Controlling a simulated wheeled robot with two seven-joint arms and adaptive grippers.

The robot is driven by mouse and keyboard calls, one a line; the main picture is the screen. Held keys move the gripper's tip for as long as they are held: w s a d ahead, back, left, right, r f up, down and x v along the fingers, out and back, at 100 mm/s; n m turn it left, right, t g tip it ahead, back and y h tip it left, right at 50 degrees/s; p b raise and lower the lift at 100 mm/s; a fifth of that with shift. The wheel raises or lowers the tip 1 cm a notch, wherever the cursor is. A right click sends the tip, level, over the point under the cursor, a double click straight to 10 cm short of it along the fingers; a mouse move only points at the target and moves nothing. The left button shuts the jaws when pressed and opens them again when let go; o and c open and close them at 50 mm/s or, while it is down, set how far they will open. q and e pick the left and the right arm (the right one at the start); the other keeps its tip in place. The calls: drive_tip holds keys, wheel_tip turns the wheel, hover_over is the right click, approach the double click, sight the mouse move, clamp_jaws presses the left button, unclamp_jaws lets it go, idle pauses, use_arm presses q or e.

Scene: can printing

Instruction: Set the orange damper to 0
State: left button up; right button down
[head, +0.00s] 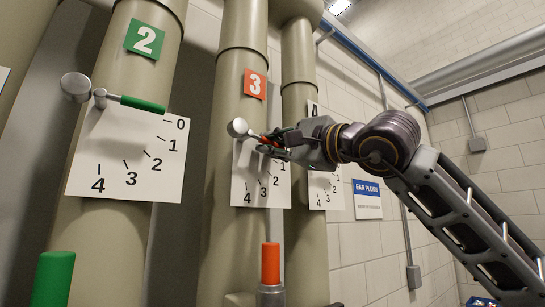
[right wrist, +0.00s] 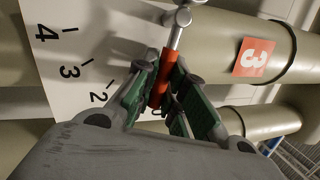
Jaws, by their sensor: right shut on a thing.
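The orange damper's lever sits on the pipe with the orange 3 label (head: 255,84). Its grey ball end (head: 238,128) is at the left and its orange handle (right wrist: 165,66) points right and slightly down in the head view. My right gripper (head: 273,143) is shut on the orange handle; the green-padded fingers stand on both sides of it in the right wrist view. The white scale plate (head: 240,190) behind shows 2, 3 and 4 below the handle. The gripper hides the plate's upper part, so the exact reading is unclear. My left gripper is out of view.
On the left pipe, a green lever (head: 143,104) points near 0 on its own plate (head: 125,180). An upright orange handle (head: 270,262) and a green one (head: 55,278) stand below. Another pipe (head: 299,75) and an ear plugs sign (head: 367,198) are to the right.

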drive_tip(key=shift+w+r+n+p, duration=0.15)
drive_tip(key=shift+r+n+p, duration=0.15)
drive_tip(key=shift+n, duration=0.3)
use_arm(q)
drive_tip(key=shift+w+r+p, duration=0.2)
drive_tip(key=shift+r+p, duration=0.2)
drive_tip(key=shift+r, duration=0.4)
use_arm(e)
drive_tip(key=shift+r+n+g+y, duration=0.3)
drive_tip(key=shift+n+g, duration=0.2)
drive_tip(key=shift+n, duration=0.3)
drive_tip(key=c, duration=1.7)
unclamp_jaws()
drive_tip(key=shift+c, duration=0.2)
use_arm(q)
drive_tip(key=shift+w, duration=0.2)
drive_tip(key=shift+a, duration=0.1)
use_arm(e)
drive_tip(key=shift+d, duration=0.15)
drive_tip(key=v, duration=1.2)
